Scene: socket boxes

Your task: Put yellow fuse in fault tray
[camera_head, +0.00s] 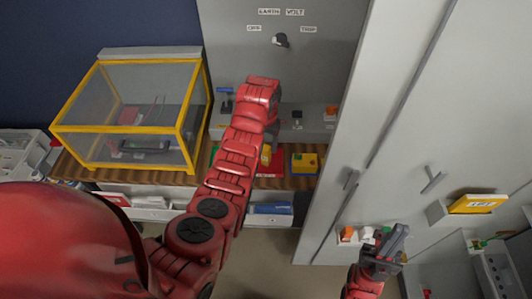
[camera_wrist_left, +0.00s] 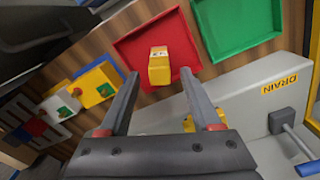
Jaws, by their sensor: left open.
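The yellow fuse (camera_wrist_left: 159,66) is a small yellow block with a pale label on its end. In the left wrist view it sits inside a red tray (camera_wrist_left: 180,32), near the tray's edge closest to me. My left gripper (camera_wrist_left: 160,73) is open, with its two fingertips on either side of the fuse in the picture and no visible contact. In the head view, my left arm covers most of this spot; a bit of the fuse (camera_head: 266,155) and the red tray (camera_head: 271,171) show beside it. My right gripper (camera_head: 393,242) is at the lower right, away from the bench.
A green tray (camera_wrist_left: 235,22) lies beside the red one. A box labelled DRAIN (camera_wrist_left: 235,85) stands close to the fingers. Yellow, white and blue socket boxes (camera_wrist_left: 95,85) are to the left. A yellow-framed clear case (camera_head: 130,110) stands on the bench.

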